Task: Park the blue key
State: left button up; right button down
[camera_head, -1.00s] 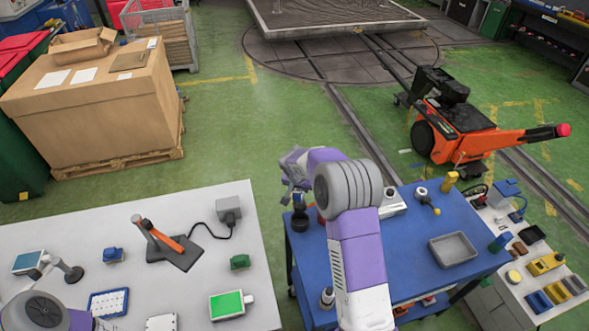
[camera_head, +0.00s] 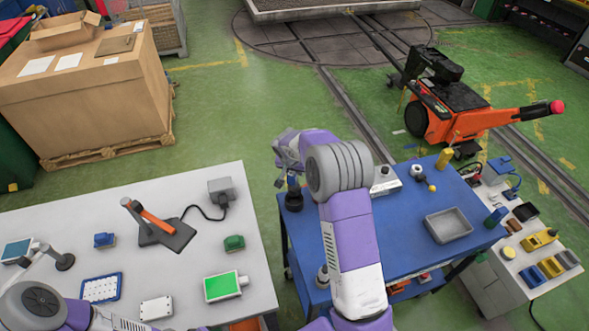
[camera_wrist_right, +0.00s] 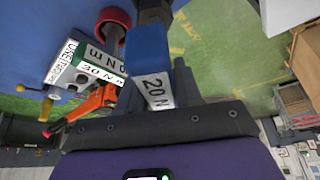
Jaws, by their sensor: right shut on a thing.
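The blue key (camera_wrist_right: 147,50) carries a white "20 N" label and sits between the fingers of my right gripper (camera_wrist_right: 160,88) in the right wrist view. A black cylindrical part adjoins its far end. In the head view my right gripper (camera_head: 287,160) is over the back left corner of the blue cart top (camera_head: 405,225). A bit of blue (camera_head: 292,184) shows under it, just above a dark round piece (camera_head: 293,201). I cannot tell whether the key rests on that piece. My left arm shows at bottom left; its gripper is out of view.
A white labelled block (camera_head: 385,183) stands on the cart right of my gripper. A red-ended piece (camera_wrist_right: 113,17) is beside the key. A grey tray (camera_head: 448,224) lies further right. The light table (camera_head: 190,270) is at left, with a floor gap between.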

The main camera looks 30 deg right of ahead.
aim_at(292, 178)
jog(key=shift+f+b, duration=1.1)
jog(key=shift+f, duration=0.35)
jog(key=shift+b, duration=0.7)
dwell(0.7)
jog(key=shift+f+b, duration=2.25)
jog(key=shift+f, duration=0.25)
jog(key=c, duration=0.7)
grip_release()
jog(key=v, duration=0.7)
jog(key=shift+s+a+r, duration=0.1)
jog(key=shift+r, duration=0.2)
